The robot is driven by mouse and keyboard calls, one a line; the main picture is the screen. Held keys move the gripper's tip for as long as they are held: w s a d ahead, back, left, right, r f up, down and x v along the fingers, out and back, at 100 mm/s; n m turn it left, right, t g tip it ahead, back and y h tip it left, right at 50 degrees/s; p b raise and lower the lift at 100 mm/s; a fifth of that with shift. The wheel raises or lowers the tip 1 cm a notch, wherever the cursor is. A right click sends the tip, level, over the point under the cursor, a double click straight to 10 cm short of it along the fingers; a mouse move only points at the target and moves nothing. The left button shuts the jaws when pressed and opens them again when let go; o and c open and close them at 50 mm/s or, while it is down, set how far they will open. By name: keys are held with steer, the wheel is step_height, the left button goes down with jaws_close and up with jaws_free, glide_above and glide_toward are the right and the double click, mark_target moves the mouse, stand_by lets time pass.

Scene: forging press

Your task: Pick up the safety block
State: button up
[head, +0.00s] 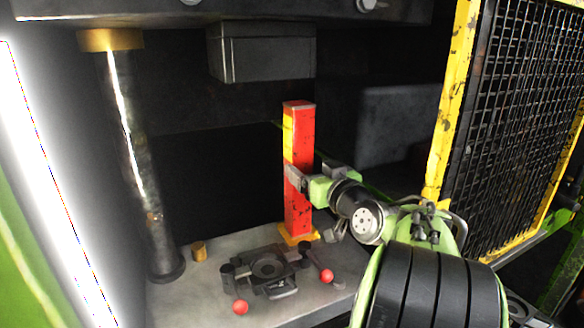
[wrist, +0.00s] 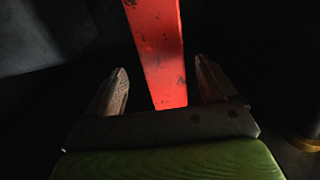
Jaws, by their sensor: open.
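The safety block (head: 298,150) is a tall red post with a yellow patch, standing upright on the press bed on a yellow base. My gripper (head: 292,178) is at its middle height, reaching in from the right. In the wrist view the red block (wrist: 160,55) runs between the two fingers of my gripper (wrist: 160,85). The fingers are open, with a dark gap showing on each side of the block.
A die fixture (head: 268,268) with two red-knobbed handles sits on the grey press bed (head: 185,300). A small brass cylinder (head: 199,250) stands left of it. A steel column (head: 135,160) rises at left. The upper ram block (head: 262,52) hangs above. A yellow mesh guard (head: 520,110) stands at right.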

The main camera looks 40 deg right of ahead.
steer(key=p+x, duration=0.2)
steer(key=x, duration=0.6)
steer(key=shift+a+f+p, duration=0.1)
steer(key=shift+a+p, duration=0.1)
steer(key=shift+p, duration=0.1)
steer(key=shift+w+d+f, duration=0.1)
steer(key=shift+c, duration=0.6)
steer(key=shift+s, duration=0.25)
steer(key=shift+c, duration=1.1)
jaws_close()
steer(key=shift+w, duration=0.1)
